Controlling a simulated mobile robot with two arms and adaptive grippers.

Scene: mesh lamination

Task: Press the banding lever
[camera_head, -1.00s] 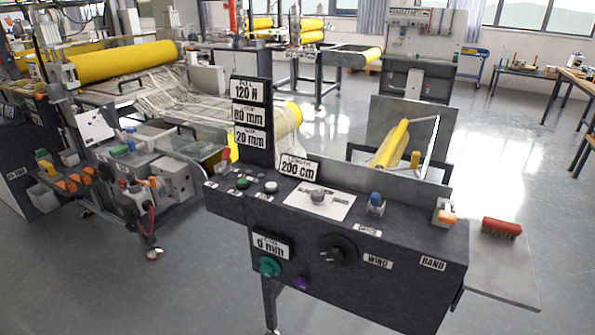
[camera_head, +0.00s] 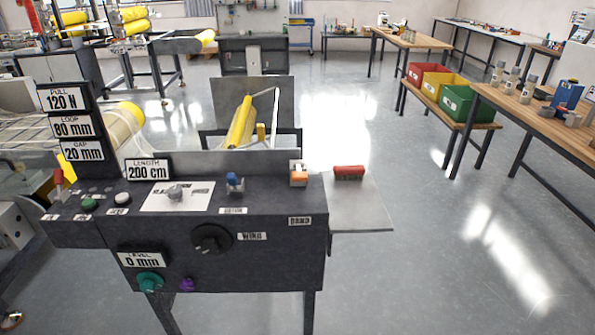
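The banding lever appears to be the orange-handled lever (camera_head: 298,178) on a pale block at the right end of the dark control console (camera_head: 280,255). It sits above the label BAND (camera_head: 300,221). A blue-topped control (camera_head: 235,183) stands to its left, and a black WIND knob (camera_head: 211,239) is on the front face. Neither of my grippers is in view, and nothing touches the lever.
A grey side shelf (camera_head: 365,215) with a red brush-like block (camera_head: 349,172) sticks out right of the console. A bench holds red, yellow and green bins (camera_head: 467,103). A wooden table (camera_head: 540,120) stands at right. The floor between is clear.

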